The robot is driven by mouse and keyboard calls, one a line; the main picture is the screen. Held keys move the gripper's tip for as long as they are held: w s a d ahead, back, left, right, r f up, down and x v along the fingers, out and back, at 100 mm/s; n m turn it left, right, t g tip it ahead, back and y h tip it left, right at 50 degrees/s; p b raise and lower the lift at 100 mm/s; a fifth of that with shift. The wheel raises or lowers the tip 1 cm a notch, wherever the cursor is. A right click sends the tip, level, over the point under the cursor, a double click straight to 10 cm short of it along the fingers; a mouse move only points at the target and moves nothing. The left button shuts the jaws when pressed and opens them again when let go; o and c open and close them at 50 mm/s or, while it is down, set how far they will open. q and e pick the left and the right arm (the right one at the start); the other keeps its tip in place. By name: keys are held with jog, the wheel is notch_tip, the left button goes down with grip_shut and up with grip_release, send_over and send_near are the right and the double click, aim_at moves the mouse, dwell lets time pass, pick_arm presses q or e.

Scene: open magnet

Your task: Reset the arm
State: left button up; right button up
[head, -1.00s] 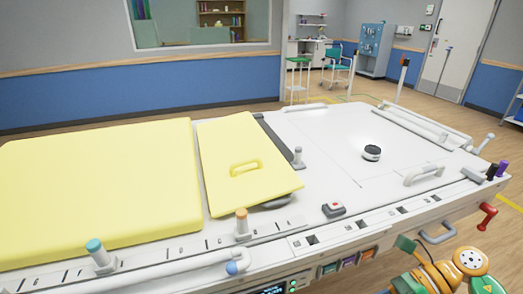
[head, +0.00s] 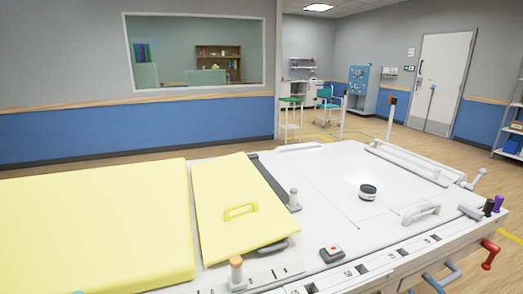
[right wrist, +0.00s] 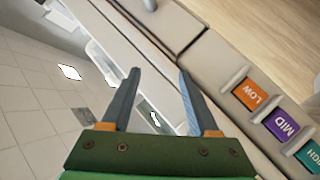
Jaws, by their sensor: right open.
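My right gripper (right wrist: 159,78) shows in the right wrist view. Its two blue-grey fingers stand apart with nothing between them. Behind the fingers are a pale panel edge and coloured LOW (right wrist: 251,94), MID (right wrist: 282,124) and HIGH buttons. In the head view, the right arm is almost wholly out of the frame at the bottom. My left gripper is in neither view.
A white table (head: 322,190) fills the front, with a yellow pad (head: 90,225) and a tilted yellow board with a handle (head: 235,205). A red lever (head: 490,253) sticks out at right.

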jog(key=s+a+f+m+g+y, duration=0.1)
jog(key=s+a+f+g, duration=0.35)
jog(key=s+f, duration=0.7)
jog(key=s+a+f+m+g+y, duration=0.1)
jog(key=s+a+f+g, duration=0.2)
jog(key=s+a+f, duration=0.8)
jog(key=s+a+f+g+y+p, duration=0.1)
jog(key=s+a+f, duration=0.3)
jog(key=s, duration=0.5)
jog(key=s+a+f+g+y+p, duration=0.1)
jog(key=s+a+f+g, duration=0.3)
jog(key=s, duration=0.5)
jog(key=shift+a+f+m, duration=0.2)
jog(key=shift+f+m, duration=0.2)
jog(key=shift+f, duration=0.8)
